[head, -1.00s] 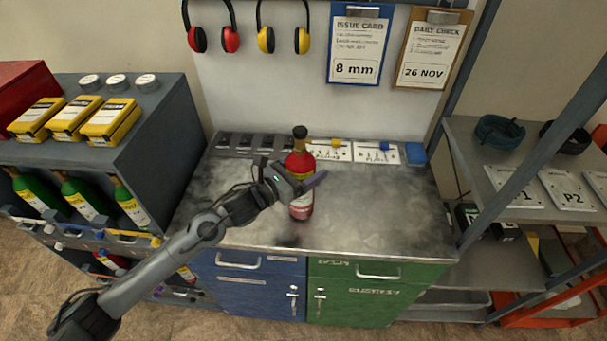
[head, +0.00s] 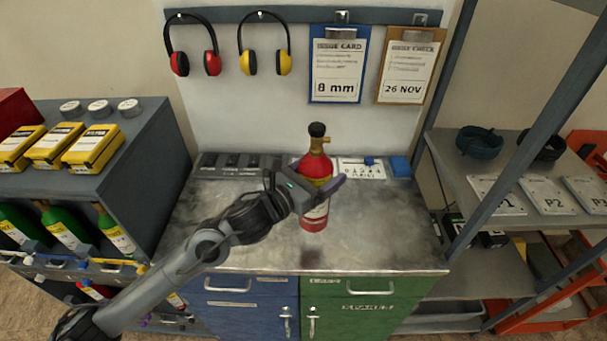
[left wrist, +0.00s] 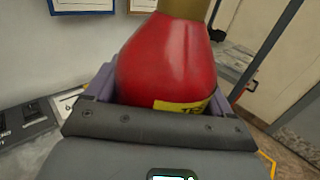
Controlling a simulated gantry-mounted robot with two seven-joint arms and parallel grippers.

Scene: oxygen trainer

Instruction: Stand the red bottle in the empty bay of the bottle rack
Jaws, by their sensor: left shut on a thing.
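The red bottle (head: 315,168), with a black cap, brass-coloured neck and pale label, is upright over the worktop. My left gripper (head: 318,192) is shut around its body. In the left wrist view the red bottle (left wrist: 168,60) fills the space between the jaws, with part of a yellow label showing. Its base looks a little above the worktop, but the exact gap is hard to tell. The bottle rack (head: 75,262) is at the left, with several green bottles (head: 68,227) in its upper row. Red bottles show partly below. I cannot make out the empty bay.
The worktop (head: 385,225) is mostly clear. Small trays and cards line its back edge. Yellow boxes (head: 93,148) and round tins sit on the cabinet above the rack. An open shelf with a slanting post (head: 520,150) stands at the right.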

